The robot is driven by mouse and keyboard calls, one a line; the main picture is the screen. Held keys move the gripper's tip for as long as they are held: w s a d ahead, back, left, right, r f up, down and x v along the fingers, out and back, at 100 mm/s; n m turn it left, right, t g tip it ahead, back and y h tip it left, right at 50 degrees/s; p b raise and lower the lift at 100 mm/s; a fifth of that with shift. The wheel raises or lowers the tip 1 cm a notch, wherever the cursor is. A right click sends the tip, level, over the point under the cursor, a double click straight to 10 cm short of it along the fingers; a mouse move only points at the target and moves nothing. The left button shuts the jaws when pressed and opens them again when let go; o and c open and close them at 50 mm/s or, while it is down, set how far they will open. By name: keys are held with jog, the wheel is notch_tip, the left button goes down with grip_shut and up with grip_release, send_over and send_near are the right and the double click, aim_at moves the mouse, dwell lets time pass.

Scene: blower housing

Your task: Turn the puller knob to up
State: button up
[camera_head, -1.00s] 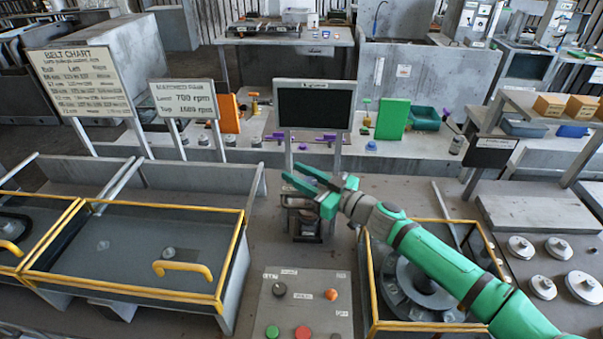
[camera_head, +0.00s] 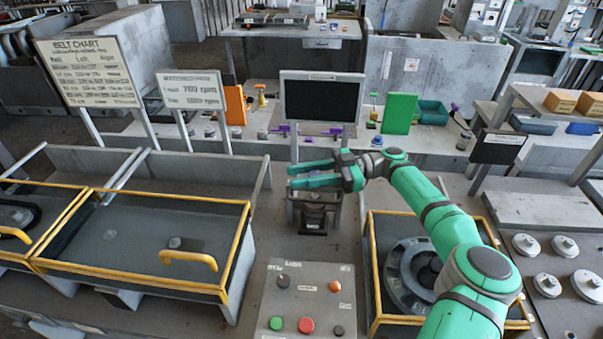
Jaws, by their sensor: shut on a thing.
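My gripper (camera_head: 292,175) reaches in from the right with its green fingers pointing left, over a small dark grey device (camera_head: 314,208) in the middle of the bench. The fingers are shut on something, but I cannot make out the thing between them. The grey control panel (camera_head: 311,305) below has a dark knob (camera_head: 283,282) at upper left, an orange knob (camera_head: 334,286) at upper right, a green button (camera_head: 276,323), a red button (camera_head: 306,325) and a small dark knob (camera_head: 338,330). Its labels are too small to read, so I cannot tell which knob is the puller's. My gripper is apart from the panel.
A dark screen (camera_head: 322,101) stands just behind my gripper. A yellow-framed bin (camera_head: 150,220) lies to the left. A yellow-framed housing with a grey wheel (camera_head: 405,270) lies right, under my arm. Several round weights (camera_head: 548,284) sit farther right. The space above the panel is clear.

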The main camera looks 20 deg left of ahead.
jog(key=shift+s+d+f+n+g+h, duration=0.1)
jog(key=shift+s+d+n+g+h, duration=0.1)
jog(key=shift+n+g+h, duration=0.5)
jog(key=shift+s+d+n+g+h, duration=0.15)
jog(key=shift+n+g+h, duration=0.3)
jog(key=shift+g, duration=0.35)
jog(key=o, duration=1.1)
jog(key=shift+c, duration=0.2)
